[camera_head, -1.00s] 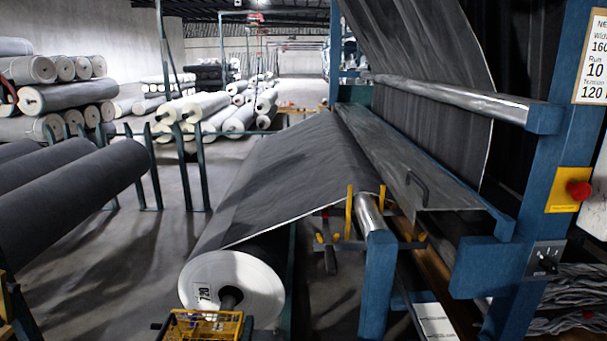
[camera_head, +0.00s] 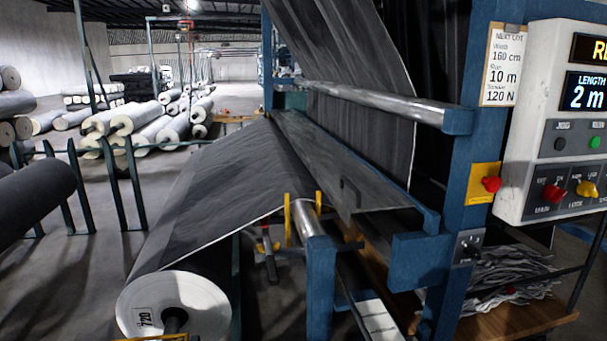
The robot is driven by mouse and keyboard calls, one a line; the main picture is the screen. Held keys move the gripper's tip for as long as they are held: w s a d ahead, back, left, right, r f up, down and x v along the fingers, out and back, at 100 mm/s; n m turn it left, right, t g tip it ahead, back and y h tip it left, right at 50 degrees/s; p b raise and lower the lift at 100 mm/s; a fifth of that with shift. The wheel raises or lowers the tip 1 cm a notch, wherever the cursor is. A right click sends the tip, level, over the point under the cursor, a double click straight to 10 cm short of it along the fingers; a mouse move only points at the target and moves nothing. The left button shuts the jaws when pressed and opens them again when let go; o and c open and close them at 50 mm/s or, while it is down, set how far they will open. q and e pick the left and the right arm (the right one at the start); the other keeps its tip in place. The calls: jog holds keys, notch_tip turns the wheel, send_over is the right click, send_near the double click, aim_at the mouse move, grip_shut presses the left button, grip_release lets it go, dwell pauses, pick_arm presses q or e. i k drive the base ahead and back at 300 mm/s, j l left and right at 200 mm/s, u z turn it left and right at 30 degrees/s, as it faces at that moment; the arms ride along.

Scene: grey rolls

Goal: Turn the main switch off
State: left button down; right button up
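A small grey plate with a dark rotary switch (camera_head: 467,247) is on the blue machine post, low on the right. Its label and exact knob position are too small to read. A white control panel (camera_head: 540,105) at the right edge carries a red knob (camera_head: 553,193) and a yellow knob (camera_head: 587,188), with labels I cannot read clearly. I cannot tell for sure which of these is the main switch. Neither of my grippers is in view.
A red button (camera_head: 491,184) sits on a yellow plate on the blue post. A large grey roll (camera_head: 175,305) feeds fabric into the machine. Open floor (camera_head: 100,270) is at the left.

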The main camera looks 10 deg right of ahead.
aim_at(552, 193)
jog(key=z, duration=1.8)
